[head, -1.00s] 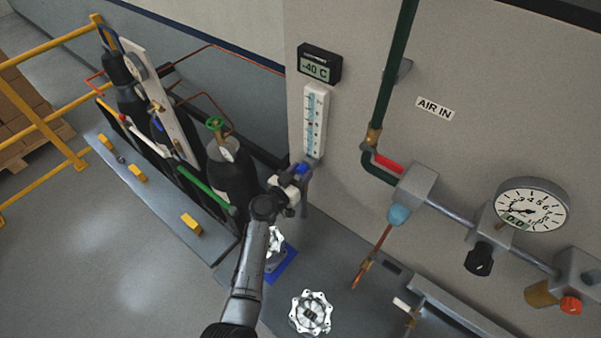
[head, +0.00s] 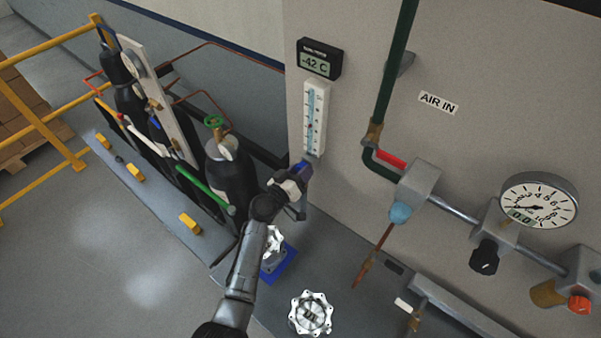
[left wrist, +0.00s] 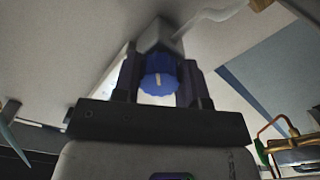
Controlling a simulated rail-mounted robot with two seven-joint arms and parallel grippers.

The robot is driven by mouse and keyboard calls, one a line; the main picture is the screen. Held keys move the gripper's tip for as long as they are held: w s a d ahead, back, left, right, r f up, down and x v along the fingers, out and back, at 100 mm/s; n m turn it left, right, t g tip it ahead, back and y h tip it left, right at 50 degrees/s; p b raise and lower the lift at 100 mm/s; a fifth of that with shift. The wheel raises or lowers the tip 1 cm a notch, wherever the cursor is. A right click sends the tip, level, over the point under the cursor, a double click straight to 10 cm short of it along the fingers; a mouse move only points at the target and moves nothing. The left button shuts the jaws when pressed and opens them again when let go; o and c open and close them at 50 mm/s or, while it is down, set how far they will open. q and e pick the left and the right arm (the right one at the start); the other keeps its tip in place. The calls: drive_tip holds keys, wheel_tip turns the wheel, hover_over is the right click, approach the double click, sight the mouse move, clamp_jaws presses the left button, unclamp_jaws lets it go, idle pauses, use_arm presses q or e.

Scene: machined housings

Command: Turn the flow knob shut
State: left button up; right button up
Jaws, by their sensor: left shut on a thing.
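The blue flow knob (head: 303,168) sits at the foot of a white flow meter (head: 315,118) on the grey wall panel. It is mostly hidden by my gripper in the head view. My left gripper (head: 298,176) is shut on it, coming from the lower left. In the left wrist view the blue knob (left wrist: 160,83) shows between the two dark fingers, with a pale mark running about upright on its face. A grey block (left wrist: 158,38) lies behind it. My right gripper is in neither view.
A display (head: 319,60) above the meter reads -42 C. A dark gas cylinder (head: 230,175) stands left of my arm. A silver handwheel (head: 312,314) lies low in front. A pressure gauge (head: 538,200) and pipework are at the right.

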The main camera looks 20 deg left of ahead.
use_arm(q)
drive_tip(key=n, duration=0.3)
drive_tip(key=shift+d+r+n, duration=0.1)
drive_tip(key=shift+n, duration=0.3)
drive_tip(key=n, duration=0.3)
drive_tip(key=shift+n, duration=0.3)
drive_tip(key=n+p, duration=0.1)
drive_tip(key=n, duration=0.2)
drive_tip(key=shift+r+n, duration=0.15)
drive_tip(key=shift+n, duration=0.15)
drive_tip(key=n+p, duration=0.1)
drive_tip(key=n, duration=0.2)
drive_tip(key=shift+n, duration=0.3)
drive_tip(key=n+p, duration=0.1)
drive_tip(key=n, duration=0.2)
drive_tip(key=shift+r+n, duration=0.1)
drive_tip(key=shift+n, duration=0.3)
drive_tip(key=n+p, duration=0.1)
drive_tip(key=n, duration=0.2)
drive_tip(key=shift+n+p, duration=0.3)
drive_tip(key=shift+p, duration=0.05)
drive_tip(key=n+p, duration=0.1)
drive_tip(key=n, duration=0.2)
drive_tip(key=shift+n, duration=0.3)
drive_tip(key=shift+n+p, duration=0.4)
drive_tip(key=shift+n, duration=0.4)
